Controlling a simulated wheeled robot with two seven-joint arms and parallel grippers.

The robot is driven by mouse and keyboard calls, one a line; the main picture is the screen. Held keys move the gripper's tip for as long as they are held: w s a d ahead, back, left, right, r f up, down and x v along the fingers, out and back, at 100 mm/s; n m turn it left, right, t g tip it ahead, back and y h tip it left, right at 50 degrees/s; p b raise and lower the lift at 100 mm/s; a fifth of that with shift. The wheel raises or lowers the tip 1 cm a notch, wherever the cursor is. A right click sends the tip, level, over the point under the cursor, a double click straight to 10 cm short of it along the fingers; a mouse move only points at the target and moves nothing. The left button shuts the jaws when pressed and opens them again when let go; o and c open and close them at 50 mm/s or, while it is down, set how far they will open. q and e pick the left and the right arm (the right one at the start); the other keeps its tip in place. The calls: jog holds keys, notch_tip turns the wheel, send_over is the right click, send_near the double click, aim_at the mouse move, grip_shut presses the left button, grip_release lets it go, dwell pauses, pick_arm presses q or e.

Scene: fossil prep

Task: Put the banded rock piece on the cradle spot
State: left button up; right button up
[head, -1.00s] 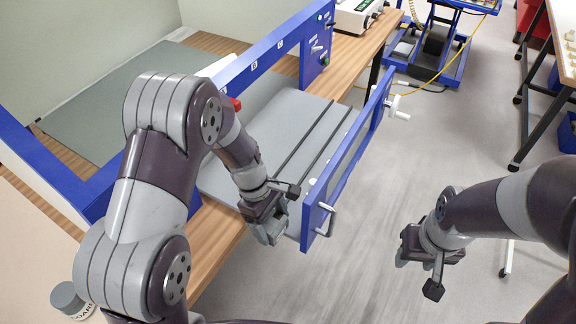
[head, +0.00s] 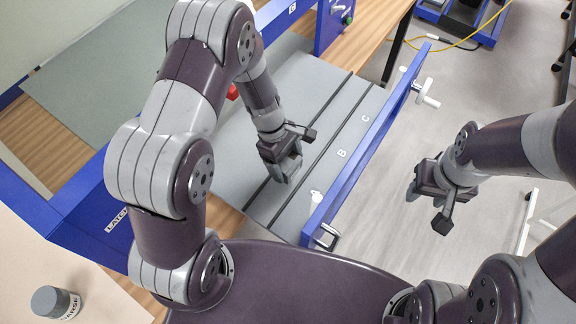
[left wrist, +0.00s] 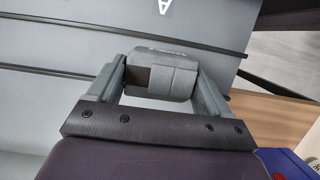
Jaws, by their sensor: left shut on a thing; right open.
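My left gripper (head: 285,170) is shut on a grey blocky piece with a dark brown band, the banded rock piece (left wrist: 172,80). In the left wrist view the piece sits between the two fingers (left wrist: 160,88); in the head view the gripper mostly hides it. The gripper is over the grey board (head: 312,85), close to a dark groove. White letters A (head: 317,197), B (head: 341,153) and C (head: 365,119) mark the board's right strip. I cannot tell which spot is the cradle spot. My right gripper (head: 430,195) is open and empty above the floor.
A blue rail (head: 365,160) with white handles borders the board's right side. A blue frame (head: 85,220) stands at the left. A grey-lidded jar (head: 57,303) is at the lower left.

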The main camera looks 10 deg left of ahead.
aim_at(287, 168)
pick_arm(q)
jog(key=f, duration=0.2)
jog(key=w+f, duration=0.1)
jog(key=f, duration=0.1)
jog(key=shift+f, duration=0.55)
jog(key=shift+s+r, duration=0.1)
jog(key=shift+s, duration=0.15)
jog(key=o, duration=1.1)
jog(key=shift+f, duration=0.2)
jog(key=shift+c, duration=0.2)
jog(key=shift+o, duration=1.3)
jog(key=shift+w, duration=0.1)
jog(key=shift+r, duration=0.35)
jog(key=s+b+v, duration=0.1)
jog(key=b+v, duration=0.1)
jog(key=v, duration=1)
jog(key=s+a+r+m+t+y, duration=0.2)
jog(key=s+r+m, duration=0.4)
jog(key=m, duration=0.8)
jog(key=s+a+y, duration=0.1)
jog(key=s, duration=0.1)
jog(key=shift+s+a+t, duration=0.3)
jog(key=shift+s, duration=0.1)
pick_arm(e)
jog(key=shift+w+f, duration=0.45)
jog(key=shift+f, duration=0.35)
